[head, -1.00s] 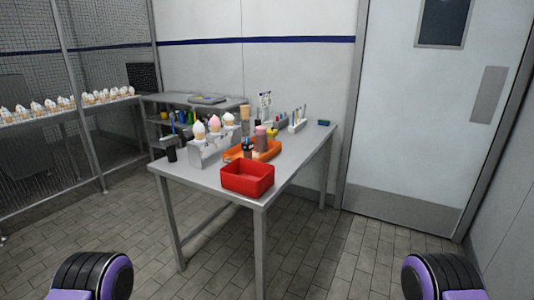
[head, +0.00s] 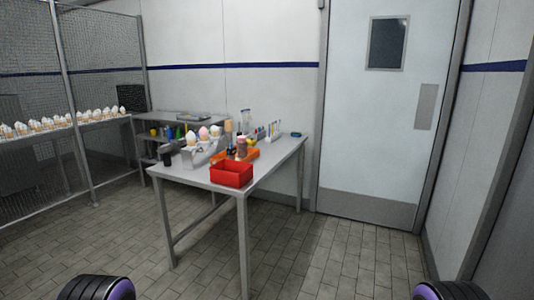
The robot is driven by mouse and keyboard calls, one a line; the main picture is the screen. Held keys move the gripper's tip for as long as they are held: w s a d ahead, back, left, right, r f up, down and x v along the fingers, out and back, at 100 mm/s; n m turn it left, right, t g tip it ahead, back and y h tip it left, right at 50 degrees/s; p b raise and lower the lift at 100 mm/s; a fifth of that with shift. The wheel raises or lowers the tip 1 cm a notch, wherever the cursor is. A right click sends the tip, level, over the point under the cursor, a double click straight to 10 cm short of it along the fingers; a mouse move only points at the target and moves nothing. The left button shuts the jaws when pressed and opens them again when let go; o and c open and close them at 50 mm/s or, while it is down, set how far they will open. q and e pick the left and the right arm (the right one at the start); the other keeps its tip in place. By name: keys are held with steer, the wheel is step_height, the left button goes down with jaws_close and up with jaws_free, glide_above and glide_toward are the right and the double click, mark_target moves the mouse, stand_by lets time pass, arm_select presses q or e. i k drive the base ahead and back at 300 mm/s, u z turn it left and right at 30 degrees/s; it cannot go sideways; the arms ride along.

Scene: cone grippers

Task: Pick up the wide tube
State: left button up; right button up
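Several upright cylinders stand on the metal table (head: 207,176). One is a pinkish-brown wide cylinder (head: 241,148) at the orange tray (head: 252,154), behind the red box. Another is a tan, narrower cylinder (head: 228,128) farther back. I cannot tell for sure at this size which one is the wide tube. The table is well ahead of me, across a stretch of floor. Neither gripper is in view; only parts of my two arms show at the bottom left and bottom right edges.
A red open box (head: 232,173) sits at the table's near corner. A holder with ice cream cones (head: 203,150) stands to its left. A shelf unit (head: 176,124) is behind the table at left. A closed door (head: 370,140) is at right. The tiled floor before me is clear.

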mark_target(242, 148)
steer(key=z, duration=0.7)
steer(key=i, duration=0.7)
steer(key=z, duration=0.4)
steer(key=i, duration=0.8)
steer(key=u, duration=0.45)
